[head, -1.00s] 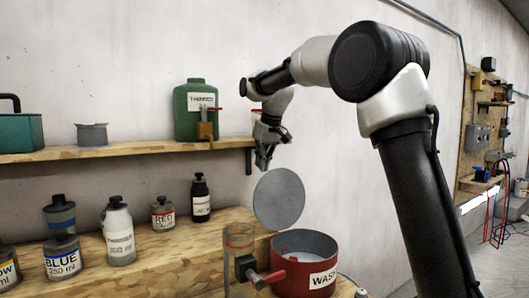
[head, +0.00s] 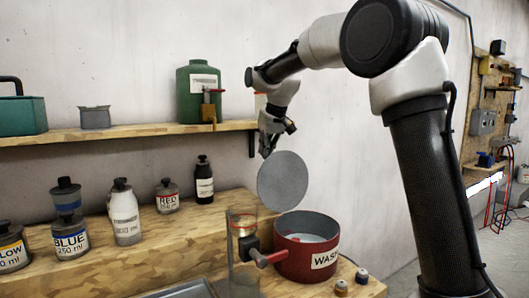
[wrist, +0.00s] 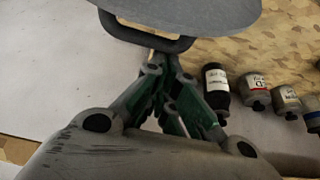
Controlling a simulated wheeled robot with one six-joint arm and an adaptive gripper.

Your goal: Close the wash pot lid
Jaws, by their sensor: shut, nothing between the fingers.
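The red wash pot (head: 292,262), labelled WASH, stands open on the wooden bench. Its round grey lid (head: 283,182) stands raised, nearly upright, at the pot's back edge. My gripper (head: 267,153) is shut and empty, pointing down at the lid's top edge on its back side. In the wrist view my gripper (wrist: 163,62) reaches close to the dark handle (wrist: 145,38) on the lid (wrist: 190,10). I cannot tell whether the fingertips touch the handle.
Several bottles, including a dark one (head: 204,182), stand on the bench step. A shelf (head: 130,134) above holds a green thinner can (head: 197,95).

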